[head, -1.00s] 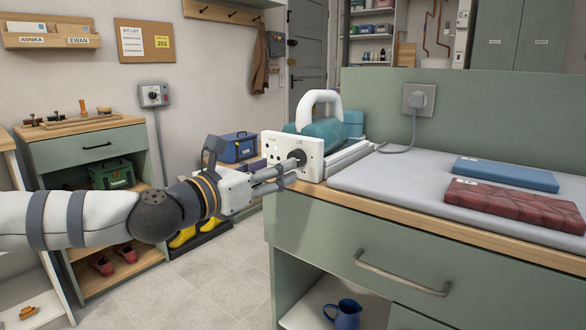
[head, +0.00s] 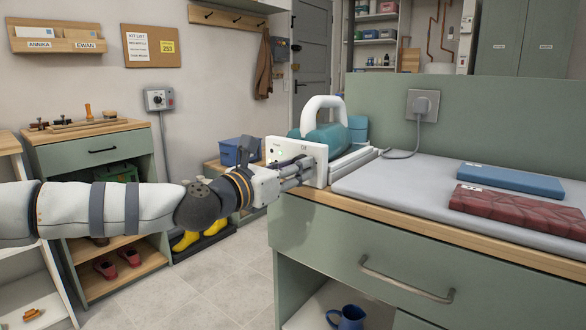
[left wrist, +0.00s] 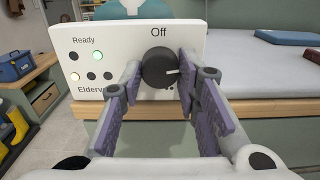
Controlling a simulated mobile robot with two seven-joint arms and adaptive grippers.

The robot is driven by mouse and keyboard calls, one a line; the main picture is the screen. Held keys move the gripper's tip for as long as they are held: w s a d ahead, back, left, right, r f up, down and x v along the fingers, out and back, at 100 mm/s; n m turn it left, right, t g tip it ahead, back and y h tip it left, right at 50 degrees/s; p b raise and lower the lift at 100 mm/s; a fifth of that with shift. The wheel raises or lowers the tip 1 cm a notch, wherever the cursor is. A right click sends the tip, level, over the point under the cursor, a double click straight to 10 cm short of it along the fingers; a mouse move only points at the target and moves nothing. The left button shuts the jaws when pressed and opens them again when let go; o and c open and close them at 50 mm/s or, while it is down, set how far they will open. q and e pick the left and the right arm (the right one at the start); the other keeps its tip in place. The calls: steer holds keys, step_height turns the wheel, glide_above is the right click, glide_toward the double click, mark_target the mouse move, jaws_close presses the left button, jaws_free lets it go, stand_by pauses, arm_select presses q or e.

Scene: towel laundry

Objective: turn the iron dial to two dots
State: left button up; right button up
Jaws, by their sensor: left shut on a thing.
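The iron (head: 322,135) has a teal body and white handle and stands at the counter's left end behind a white control panel (head: 285,149). In the left wrist view the panel (left wrist: 120,40) reads "Off" above the black dial (left wrist: 157,68) and "Ready" at left, with one pale green lamp lit. The dial's white pointer line points right. Marks low around the dial are mostly hidden by my fingers. My left gripper (head: 308,171) is at the panel, shut on the dial, with one finger on each side (left wrist: 160,80). The dial is hidden in the head view. My right gripper is not in view.
A grey ironing pad (head: 400,178) covers the counter, with a blue folded towel (head: 510,177) and a red one (head: 515,203) on its right. A cord runs to a wall socket (head: 422,104). A drawer handle (head: 405,280) juts out below. A blue jug (head: 347,317) stands underneath.

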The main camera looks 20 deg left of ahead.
arm_select(q)
steer(key=shift+m, duration=0.3)
steer(key=shift+a+m+b, duration=0.1)
steer(key=shift+m+b, duration=0.3)
steer(key=shift+m, duration=7.2)
steer(key=o, duration=1.2)
steer(key=shift+c, duration=0.2)
